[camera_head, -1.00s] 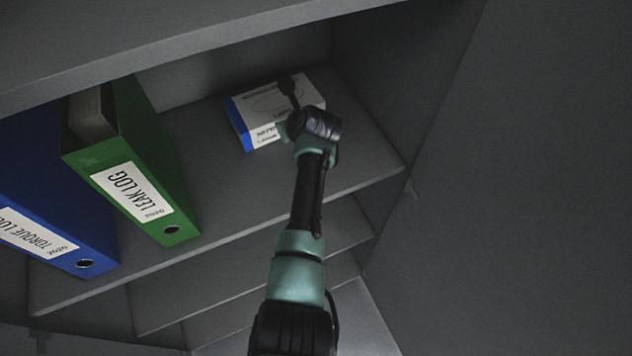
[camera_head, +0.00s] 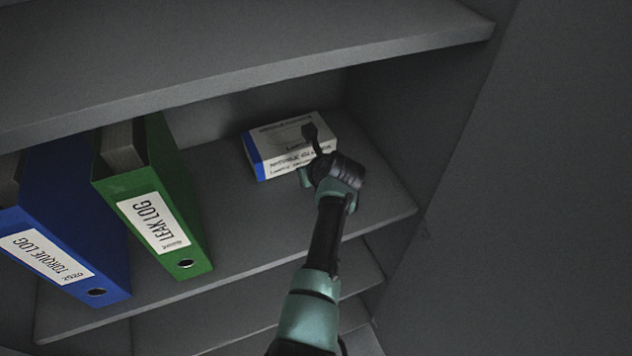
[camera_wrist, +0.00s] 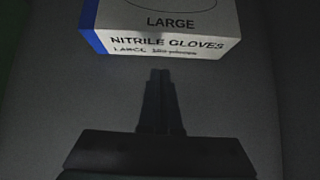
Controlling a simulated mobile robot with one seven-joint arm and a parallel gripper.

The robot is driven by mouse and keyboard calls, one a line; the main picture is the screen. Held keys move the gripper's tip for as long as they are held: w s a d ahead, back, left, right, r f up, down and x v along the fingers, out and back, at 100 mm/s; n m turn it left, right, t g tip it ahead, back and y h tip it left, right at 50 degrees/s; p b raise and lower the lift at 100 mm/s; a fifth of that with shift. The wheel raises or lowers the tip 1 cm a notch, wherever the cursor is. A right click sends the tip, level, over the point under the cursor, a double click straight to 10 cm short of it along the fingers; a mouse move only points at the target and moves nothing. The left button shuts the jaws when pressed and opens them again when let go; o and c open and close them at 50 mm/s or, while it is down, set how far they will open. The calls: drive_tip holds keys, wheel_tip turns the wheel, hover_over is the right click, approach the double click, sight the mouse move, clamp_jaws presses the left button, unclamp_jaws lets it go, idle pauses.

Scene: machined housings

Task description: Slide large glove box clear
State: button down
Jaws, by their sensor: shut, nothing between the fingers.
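The large glove box (camera_head: 290,130) is white with a blue end and stands on the shelf to the right of the binders. Its printed front, reading LARGE and NITRILE GLOVES, fills the top of the wrist view (camera_wrist: 170,42). My gripper (camera_head: 309,131) overlaps the box's right half in the head view. In the wrist view the gripper's fingers (camera_wrist: 160,73) are together and empty, pointing at the box's front. The tips appear just short of its lower front edge. I cannot tell if they touch it. My wrist hides part of the box's right front corner.
A green LEAK LOG binder (camera_head: 178,205) and a blue TORQUE LOG binder (camera_head: 75,225) stand to the left on the same shelf (camera_head: 235,235). An upper shelf board (camera_head: 250,75) hangs above. A dark side wall (camera_head: 405,125) closes the right. Bare shelf lies between binder and box.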

drive_tip(key=s+r, duration=0.2)
drive_tip(key=shift+s+r, duration=0.2)
drive_tip(key=shift+r, duration=0.15)
drive_tip(key=shift+s+d+r, duration=0.25)
drive_tip(key=shift+d+r, duration=0.1)
drive_tip(key=shift+d, duration=0.25)
drive_tip(key=v, duration=0.5)
drive_tip(key=shift+s+r, duration=0.2)
